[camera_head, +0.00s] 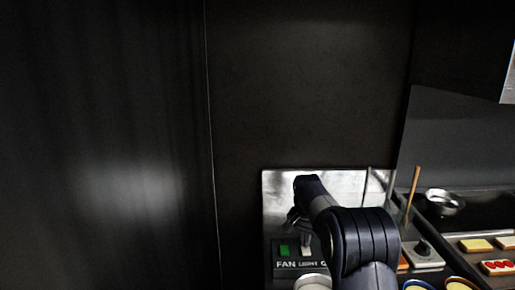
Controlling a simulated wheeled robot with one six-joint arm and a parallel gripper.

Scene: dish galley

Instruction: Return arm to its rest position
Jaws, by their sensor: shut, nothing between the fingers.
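My arm rises from the bottom of the head view, right of centre, and bends forward and left. My gripper (296,217) is at its far end, pointing down in front of a shiny metal panel. It is shut and empty. It is just above a dark switch box (291,268) labelled FAN and LIGHT, with a green switch (284,250) and a pale switch (306,250). I cannot tell whether the fingertips touch the box. My arm hides the box's right part.
A metal bowl (443,203), a wooden stick (411,192) and trays of food (497,267) are on the right. A pale round dish (313,282) is at the bottom edge. Dark wall panels (100,140) fill the left. A hood edge (508,85) juts in at upper right.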

